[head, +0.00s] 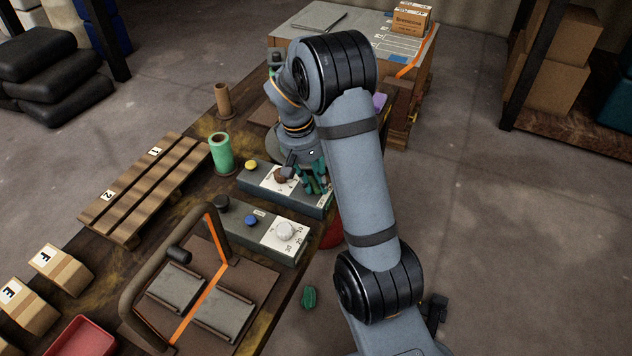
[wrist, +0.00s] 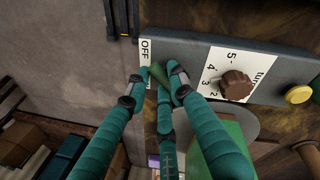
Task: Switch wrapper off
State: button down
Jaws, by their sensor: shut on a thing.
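The grey control box (head: 262,183) with a yellow button, a brown knob and a white scale stands on the bench in the head view. In the wrist view the same box (wrist: 195,45) shows an OFF label (wrist: 145,50) at its left end, beside a small dark green switch (wrist: 158,73). My gripper (wrist: 160,82) is shut on this switch with its teal fingers, just right of and below the OFF label. In the head view my gripper (head: 315,178) is at the right end of the box. The fingers partly hide the switch, so its exact position is unclear.
A second grey box (head: 262,232) with a blue button and white dial stands nearer. A green roll (head: 221,153), a wooden pallet (head: 145,190) and a brown bent-tube frame (head: 150,285) are left. In the wrist view the brown knob (wrist: 236,86) lies right of my fingers.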

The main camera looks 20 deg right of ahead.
jog(key=shift+a, duration=0.1)
dwell(0.4)
jog(key=c, duration=1.6)
grip_release()
jog(key=shift+o, duration=0.6)
notch_tip(320, 180, up, 12)
jog(key=a, duration=0.2)
jog(key=shift+a, duration=0.15)
jog(key=shift+s+f, duration=0.1)
jog(key=shift+f, duration=0.1)
